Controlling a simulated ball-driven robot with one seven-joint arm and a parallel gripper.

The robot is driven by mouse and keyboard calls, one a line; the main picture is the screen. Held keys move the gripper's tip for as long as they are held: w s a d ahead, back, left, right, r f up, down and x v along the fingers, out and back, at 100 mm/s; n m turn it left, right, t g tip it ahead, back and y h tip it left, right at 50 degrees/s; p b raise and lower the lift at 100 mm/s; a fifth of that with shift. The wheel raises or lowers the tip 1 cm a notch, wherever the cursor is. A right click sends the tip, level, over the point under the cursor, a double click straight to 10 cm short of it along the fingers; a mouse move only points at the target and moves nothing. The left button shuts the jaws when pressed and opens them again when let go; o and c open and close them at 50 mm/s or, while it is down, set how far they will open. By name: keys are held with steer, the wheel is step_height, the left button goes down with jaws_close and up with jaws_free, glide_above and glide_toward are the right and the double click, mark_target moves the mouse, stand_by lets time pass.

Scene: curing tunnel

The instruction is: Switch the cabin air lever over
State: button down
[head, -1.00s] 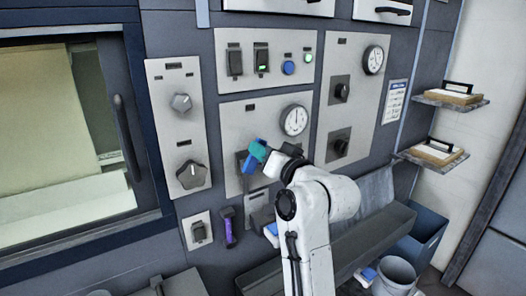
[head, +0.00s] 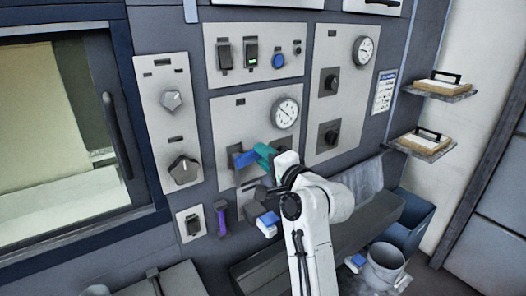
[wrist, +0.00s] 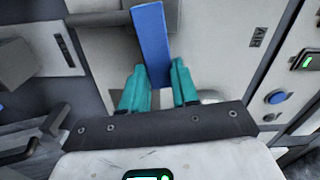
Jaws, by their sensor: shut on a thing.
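The cabin air lever shows as a blue bar (head: 243,158) on the panel below the round gauge, and as a long blue bar (wrist: 152,42) in the wrist view. An AIR label (wrist: 258,37) is on the panel beside it. My gripper (head: 264,154) has teal fingers, which are shut on the lever near its end. In the wrist view my gripper (wrist: 160,88) has one finger on each side of the bar. The lever's pivot is hard to make out in the head view.
Knobs (head: 184,169) are on the panel to the left and right. A round gauge (head: 286,113) is above the lever. A purple-handled switch (head: 222,217) is below left. A trough (head: 380,220) and a bucket (head: 385,268) are at lower right.

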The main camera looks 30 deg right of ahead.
steer(key=shift+f+m, duration=0.55)
steer(key=shift+m, duration=0.45)
steer(key=shift+d, duration=0.1)
steer(key=c, duration=0.8)
jaws_free()
steer(key=shift+c, duration=0.2)
steer(key=s+b, duration=0.2)
steer(key=s, duration=0.9)
steer(key=shift+w+f, duration=0.1)
